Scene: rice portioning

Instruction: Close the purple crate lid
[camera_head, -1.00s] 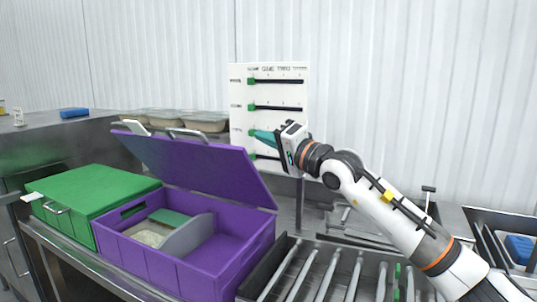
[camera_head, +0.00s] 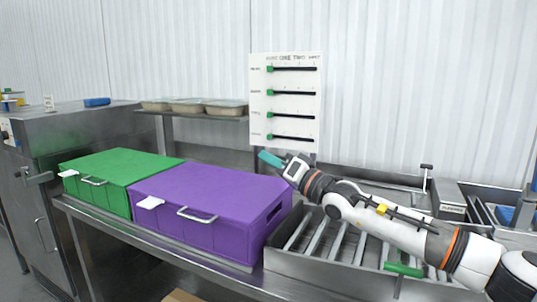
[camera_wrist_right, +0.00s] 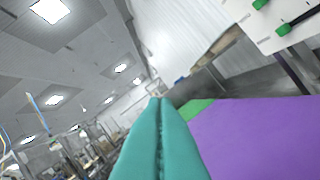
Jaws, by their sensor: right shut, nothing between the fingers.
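The purple crate (camera_head: 190,240) stands on the metal counter, and its purple lid (camera_head: 215,190) lies flat over it, so the inside is hidden. A metal handle and a white tag show on its front. My right gripper (camera_head: 268,158) is above the back right part of the lid, its teal fingers pressed together and empty. In the right wrist view the shut teal fingers (camera_wrist_right: 160,140) point past the purple lid (camera_wrist_right: 255,135), which fills the lower right. I cannot tell whether the fingers touch the lid. My left gripper is not in view.
A closed green crate (camera_head: 115,170) stands to the left of the purple one. A roller conveyor (camera_head: 300,262) lies to the right. A white slider board (camera_head: 287,100) stands behind, beside a shelf (camera_head: 200,117) with several trays.

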